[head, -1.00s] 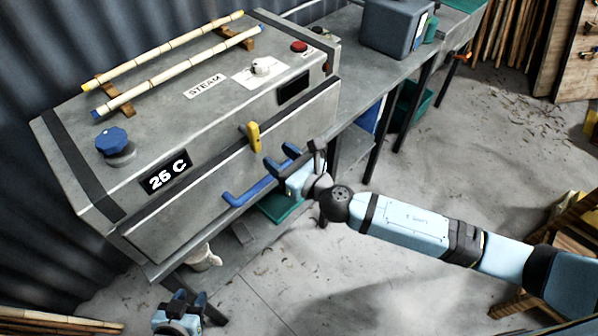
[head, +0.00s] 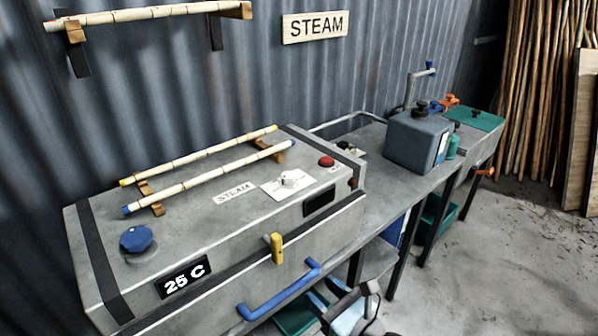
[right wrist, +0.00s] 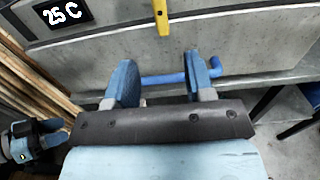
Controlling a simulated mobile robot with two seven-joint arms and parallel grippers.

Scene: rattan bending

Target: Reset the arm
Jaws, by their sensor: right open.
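My right gripper (head: 334,300) is at the bottom of the head view, just in front of the steam box (head: 250,225). In the right wrist view its two blue fingers (right wrist: 162,78) stand apart with nothing gripped. The box's blue bar handle (right wrist: 165,79) shows beyond and between them; I cannot tell if they touch it. In the head view the handle (head: 280,292) is on the box's front, below a yellow latch (head: 277,248). My left gripper (right wrist: 36,132) shows at the left of the right wrist view, its fingers apart and empty; the head view does not show it.
Two bamboo poles (head: 205,178) lie on brackets on the box, and another pole (head: 150,14) is on the wall. A grey tank (head: 415,140) stands on the bench to the right. Bare floor (head: 520,260) is open at the right.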

